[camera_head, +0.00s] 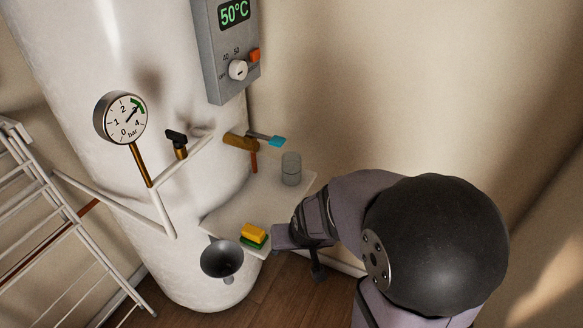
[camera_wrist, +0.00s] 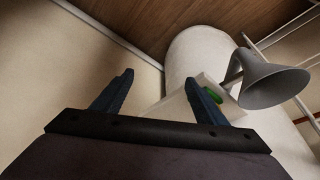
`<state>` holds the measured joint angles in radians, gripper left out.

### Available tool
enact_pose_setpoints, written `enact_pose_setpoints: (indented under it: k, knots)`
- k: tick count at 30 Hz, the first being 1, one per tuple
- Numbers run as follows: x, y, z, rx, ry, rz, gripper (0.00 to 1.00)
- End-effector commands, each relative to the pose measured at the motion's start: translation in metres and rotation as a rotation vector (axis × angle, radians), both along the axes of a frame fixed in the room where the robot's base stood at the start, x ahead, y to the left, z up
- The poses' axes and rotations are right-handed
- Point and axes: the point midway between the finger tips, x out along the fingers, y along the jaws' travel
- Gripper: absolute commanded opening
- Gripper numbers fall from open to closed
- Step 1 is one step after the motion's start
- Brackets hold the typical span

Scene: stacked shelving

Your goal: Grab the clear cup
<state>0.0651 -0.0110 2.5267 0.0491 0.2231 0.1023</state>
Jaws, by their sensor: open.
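The clear cup (camera_head: 291,168) is a small see-through grey cylinder. It stands upright on the pale shelf (camera_head: 228,212), near its back right corner beside the wall. My gripper (camera_wrist: 160,78) is open, its two dark blue fingers apart with nothing between them. In the head view my wrist is near the shelf's front right edge, lower in the picture than the cup and apart from it. The cup does not show in the wrist view.
A yellow and green sponge (camera_head: 253,235) lies at the shelf's front edge. A dark grey funnel (camera_head: 222,260) is beside it. A white tank (camera_head: 165,60) with a gauge (camera_head: 120,118), pipes and a blue-handled valve (camera_head: 276,141) stands behind. A white rack (camera_head: 50,220) is at left.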

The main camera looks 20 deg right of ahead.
Motion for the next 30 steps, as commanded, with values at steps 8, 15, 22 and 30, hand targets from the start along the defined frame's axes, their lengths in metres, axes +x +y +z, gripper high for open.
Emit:
enact_pose_setpoints:
  k: [8, 15, 22, 30]
  knots:
    - [0.095, -0.046, 0.055, 0.014, -0.410, -0.216, 0.66]
    - [0.147, -0.101, 0.125, 0.009, -0.795, -0.389, 0.66]
    - [0.165, -0.134, 0.156, -0.028, -1.070, -0.443, 0.66]
    - [0.199, -0.096, 0.085, -0.179, -1.116, -0.165, 0.66]
